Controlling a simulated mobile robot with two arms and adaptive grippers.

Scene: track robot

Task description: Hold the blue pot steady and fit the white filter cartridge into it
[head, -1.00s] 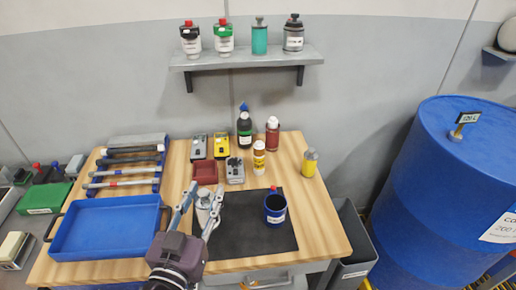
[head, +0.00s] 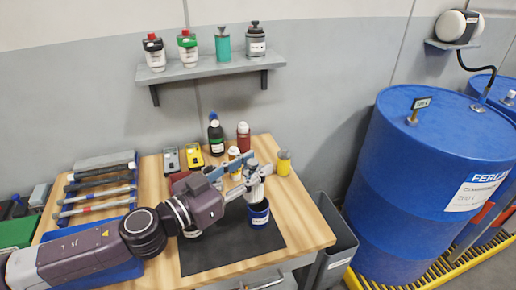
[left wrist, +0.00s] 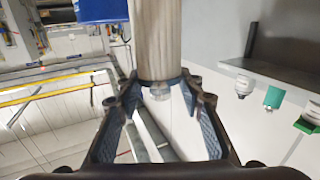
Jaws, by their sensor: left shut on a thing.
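The blue pot (head: 259,215) with a white label stands upright on the dark mat. The white filter cartridge (head: 256,192) is roughly upright over the pot's mouth. Its lower end meets the rim in the picture, and I cannot tell whether it is inside. My left gripper (head: 252,172) is shut on the cartridge's upper part, above the pot. In the left wrist view the pale cartridge (left wrist: 155,38) extends away from between the fingers of my left gripper (left wrist: 158,84). My right gripper is not in view, and no gripper holds the pot.
Bottles stand behind the pot, among them a yellow one (head: 283,163) and a red one (head: 243,137). The dark mat (head: 225,250) is clear in front. A wall shelf (head: 205,70) holds several bottles. A large blue drum (head: 430,165) stands right of the table.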

